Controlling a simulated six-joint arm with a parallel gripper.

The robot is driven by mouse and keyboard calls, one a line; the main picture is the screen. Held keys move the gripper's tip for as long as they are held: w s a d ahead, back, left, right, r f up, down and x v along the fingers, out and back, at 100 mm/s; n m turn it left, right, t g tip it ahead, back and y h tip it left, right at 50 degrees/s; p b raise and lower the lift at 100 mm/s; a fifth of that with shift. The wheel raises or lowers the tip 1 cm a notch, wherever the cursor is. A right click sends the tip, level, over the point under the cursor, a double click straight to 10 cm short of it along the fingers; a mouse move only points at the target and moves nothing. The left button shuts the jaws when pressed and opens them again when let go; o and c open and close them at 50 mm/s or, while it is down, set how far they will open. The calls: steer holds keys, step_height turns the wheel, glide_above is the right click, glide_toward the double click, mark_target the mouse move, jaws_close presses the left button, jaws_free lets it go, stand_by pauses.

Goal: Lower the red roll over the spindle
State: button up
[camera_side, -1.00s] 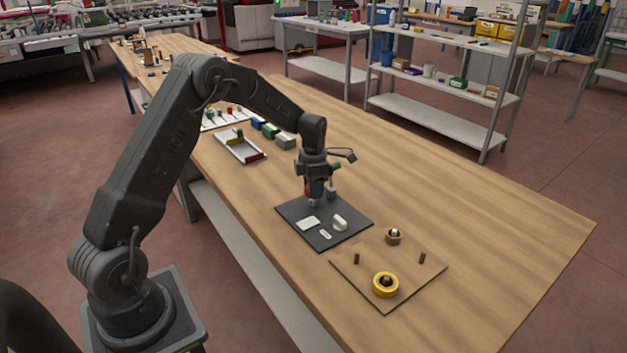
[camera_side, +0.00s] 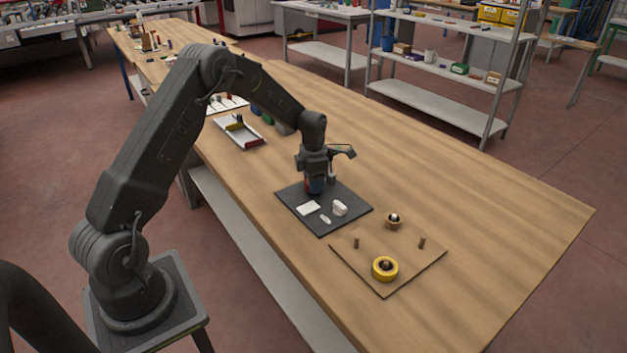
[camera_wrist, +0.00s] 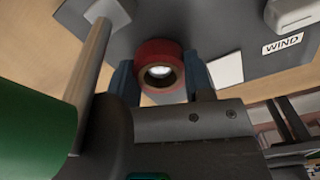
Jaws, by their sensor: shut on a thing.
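My gripper (camera_wrist: 161,80) is shut on the red roll (camera_wrist: 153,53), with one blue fingertip on each side of it. Something bright white shows in the roll's hole. In the side view, my gripper (camera_side: 315,188) is low over the dark mat (camera_side: 345,190); any gap beneath the roll cannot be told. On the thin board (camera_side: 420,263), a yellow roll (camera_side: 376,277) sits around a dark core. Two short brown pegs (camera_side: 356,243) (camera_side: 421,243) stand on this board. Which post is the spindle is not clear.
In the wrist view, a tan rod (camera_wrist: 88,65) with a green cylinder (camera_wrist: 35,130) is close left of my gripper. White pieces (camera_side: 340,208) lie on the mat. A small brown ring (camera_side: 394,224) is beyond the board. The table's right side is clear.

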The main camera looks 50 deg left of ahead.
steer(key=o, duration=1)
step_height(320, 180, up, 14)
steer(key=s+d+r+m+t, duration=0.1)
steer(key=s+d+r+m, duration=0.4)
steer(key=d+r+m, duration=0.2)
steer(key=s+d+r+m+t, duration=0.1)
steer(key=s+d+m, duration=0.3)
steer(key=s+m, duration=0.3)
steer(key=s+d+r+m+t, duration=0.1)
steer(key=s+d+m, duration=0.3)
steer(key=s+m, duration=0.4)
steer(key=s+d+r+m+t, duration=0.1)
steer(key=s+d+m+t, duration=0.1)
steer(key=s+d+m, duration=0.3)
steer(key=shift+s+m+t, duration=0.15)
steer(key=shift+s+m, duration=0.65)
steer(key=shift+m, duration=0.45)
steer(key=shift+s+m+t, duration=0.15)
steer(key=shift+s+m, duration=0.65)
steer(key=shift+m, duration=0.45)
